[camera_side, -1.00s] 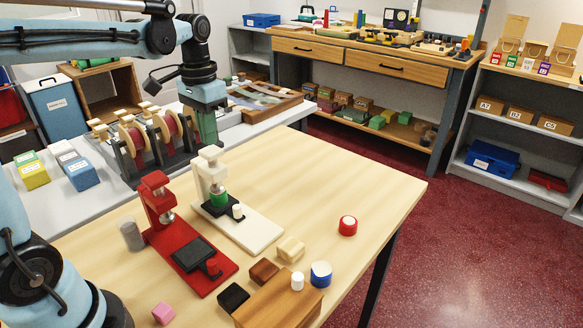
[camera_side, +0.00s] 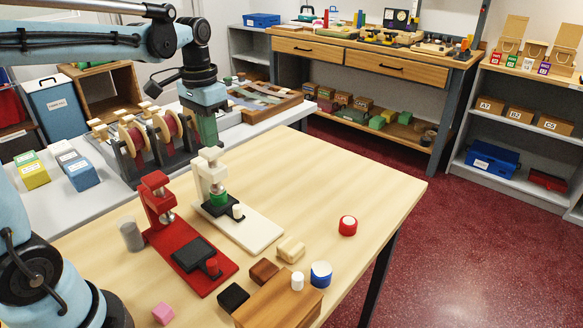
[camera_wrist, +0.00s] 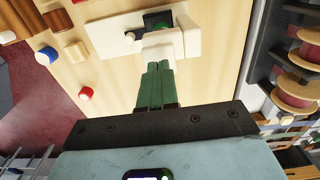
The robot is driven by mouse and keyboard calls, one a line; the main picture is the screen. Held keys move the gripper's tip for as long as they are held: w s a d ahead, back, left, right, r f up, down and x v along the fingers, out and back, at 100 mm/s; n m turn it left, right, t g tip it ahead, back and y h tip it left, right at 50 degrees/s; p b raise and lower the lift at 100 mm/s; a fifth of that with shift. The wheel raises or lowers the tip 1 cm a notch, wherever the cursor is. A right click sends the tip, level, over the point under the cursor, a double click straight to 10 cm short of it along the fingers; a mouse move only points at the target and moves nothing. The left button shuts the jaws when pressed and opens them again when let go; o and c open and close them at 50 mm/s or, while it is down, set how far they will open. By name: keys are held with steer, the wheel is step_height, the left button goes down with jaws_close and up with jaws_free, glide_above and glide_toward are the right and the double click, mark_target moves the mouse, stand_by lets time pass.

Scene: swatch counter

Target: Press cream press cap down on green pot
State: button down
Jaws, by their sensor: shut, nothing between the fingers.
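The cream press (camera_side: 262,232) stands on the wooden table. Its cream press cap (camera_side: 210,153) tops the upright column; the press head also shows in the wrist view (camera_wrist: 160,42). The green pot (camera_side: 218,198) sits on the press's black slide, under the metal ram; in the wrist view a little of the green pot (camera_wrist: 157,18) shows beyond the head. My gripper (camera_side: 210,144) is shut and empty, its green fingers pointing down just above the cap. In the wrist view my fingertips (camera_wrist: 158,64) reach the head's near edge; I cannot tell whether they touch it.
A red press (camera_side: 190,250) stands close on the left, with a grey cylinder (camera_side: 131,234) beside it. Several blocks, a wooden box (camera_side: 280,302), a blue-and-white cylinder (camera_side: 321,274) and a red-and-white one (camera_side: 348,225) lie forward and right. Spool racks (camera_side: 150,140) stand behind.

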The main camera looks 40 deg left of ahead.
steer(key=shift+f, duration=1.1)
steer(key=shift+r, duration=0.1)
stand_by(0.4)
steer(key=shift+r, duration=3.95)
steer(key=s+d+f+t, duration=0.7)
steer(key=d+f, duration=0.2)
steer(key=f, duration=0.1)
steer(key=shift+d, duration=0.25)
